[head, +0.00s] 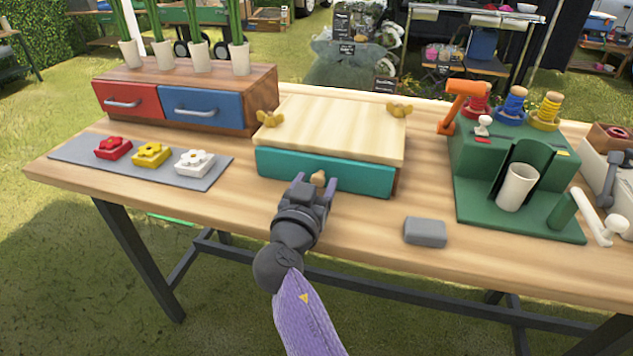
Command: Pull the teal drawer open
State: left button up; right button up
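The teal drawer (360,178) is the front of a low wooden box with a pale top (335,128), at the middle of the table. Its front sits close under the top's front edge, and it looks shut. A small wooden knob (319,179) sticks out of the drawer's front. My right gripper (315,186) reaches in from below, with its two fingers spread on either side of the knob. I see a gap between the fingers; whether either finger touches the knob I cannot tell. My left gripper is out of view.
A grey block (425,231) lies right of my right gripper. A green stand (470,185) with spools and a white cup is further right. A grey mat (75,151) with flower blocks and a red-and-blue drawer box (262,90) are left. Bare table lies before the teal drawer.

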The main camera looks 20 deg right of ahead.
grip_shut()
dwell(0.5)
dwell(0.3)
dwell(0.4)
